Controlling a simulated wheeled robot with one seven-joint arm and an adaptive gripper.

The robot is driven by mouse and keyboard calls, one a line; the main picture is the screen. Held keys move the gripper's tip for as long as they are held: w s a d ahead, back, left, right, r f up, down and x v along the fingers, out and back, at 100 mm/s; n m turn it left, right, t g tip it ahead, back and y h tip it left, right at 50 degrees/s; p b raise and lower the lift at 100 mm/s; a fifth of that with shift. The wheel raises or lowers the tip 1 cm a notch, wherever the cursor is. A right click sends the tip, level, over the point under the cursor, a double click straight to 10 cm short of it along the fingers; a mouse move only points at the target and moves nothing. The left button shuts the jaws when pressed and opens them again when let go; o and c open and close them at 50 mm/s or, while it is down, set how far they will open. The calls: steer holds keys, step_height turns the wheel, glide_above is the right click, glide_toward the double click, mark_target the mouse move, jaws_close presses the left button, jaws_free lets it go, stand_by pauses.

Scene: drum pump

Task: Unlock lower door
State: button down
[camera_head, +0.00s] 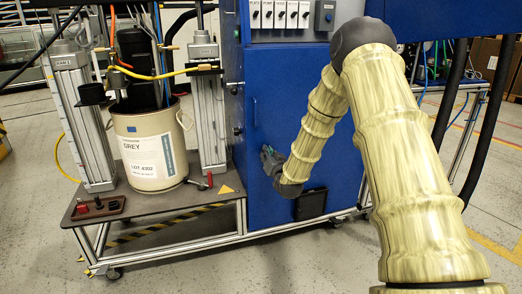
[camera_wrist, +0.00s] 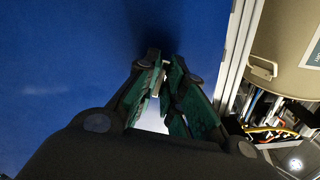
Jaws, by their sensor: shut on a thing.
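The lower door (camera_head: 280,100) is the tall blue panel of the cabinet, and it looks closed. My gripper (camera_head: 268,156) is at the door's left side, close to its face. In the wrist view the same blue door (camera_wrist: 65,60) fills the left and middle. There the fingertips of my gripper (camera_wrist: 162,68) are close together, shut on a small pale metal piece (camera_wrist: 157,80) at the door. It looks like part of the lock, but the fingers hide most of it. I cannot tell how far it is turned.
A black vent (camera_head: 310,204) is low on the door. Floor in front is clear.

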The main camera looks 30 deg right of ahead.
steer(key=shift+d+m+p, duration=0.1)
steer(key=shift+m+p, duration=0.3)
steer(key=shift+m, duration=1.6)
steer(key=m, duration=0.4)
